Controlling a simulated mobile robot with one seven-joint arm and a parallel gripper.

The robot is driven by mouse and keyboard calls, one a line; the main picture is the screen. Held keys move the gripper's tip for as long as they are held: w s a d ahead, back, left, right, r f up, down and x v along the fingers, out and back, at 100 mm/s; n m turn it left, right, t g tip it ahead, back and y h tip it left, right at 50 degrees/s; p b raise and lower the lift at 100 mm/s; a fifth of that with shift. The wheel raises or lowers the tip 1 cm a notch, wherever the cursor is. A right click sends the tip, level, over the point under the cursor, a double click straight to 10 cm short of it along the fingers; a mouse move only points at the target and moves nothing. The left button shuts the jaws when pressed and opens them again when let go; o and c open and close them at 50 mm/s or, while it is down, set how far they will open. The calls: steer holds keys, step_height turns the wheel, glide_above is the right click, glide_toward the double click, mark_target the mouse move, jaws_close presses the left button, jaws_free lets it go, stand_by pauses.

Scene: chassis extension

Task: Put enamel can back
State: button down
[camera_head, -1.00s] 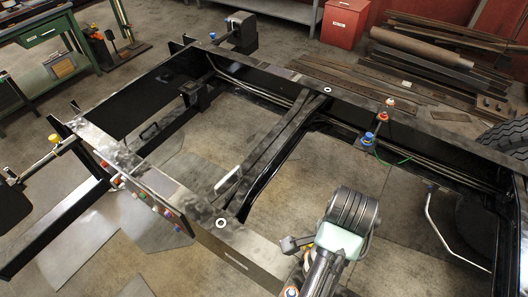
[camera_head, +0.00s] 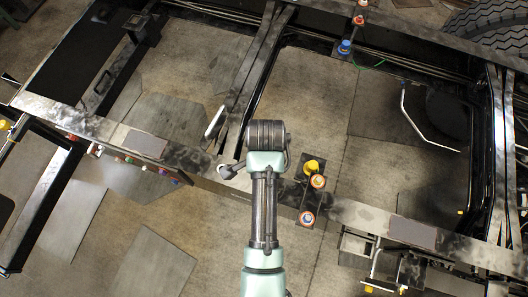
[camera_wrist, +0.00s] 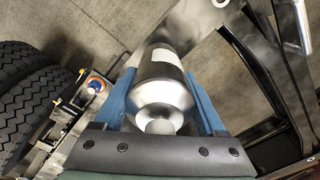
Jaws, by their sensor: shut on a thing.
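In the wrist view a silver can (camera_wrist: 160,97), taken to be the enamel can, lies between the two blue fingers of my gripper (camera_wrist: 165,75). The fingers are shut on its sides. Its rounded end faces the camera, and a pale label shows farther along it. In the head view neither my gripper nor the held can can be made out; my arm runs up the middle of the picture.
The dark chassis frame has a near rail (camera_head: 375,213) and open gaps over the floor. A blue-topped item (camera_head: 345,47) is on the far rail. Tyres (camera_wrist: 25,85) are at left in the wrist view.

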steer(key=shift+a+f, duration=0.1)
steer(key=shift+f, duration=1.55)
jaws_free()
steer(key=shift+f, duration=0.15)
step_height(320, 180, up, 12)
steer(key=shift+r, duration=0.2)
steer(key=shift+w, duration=0.1)
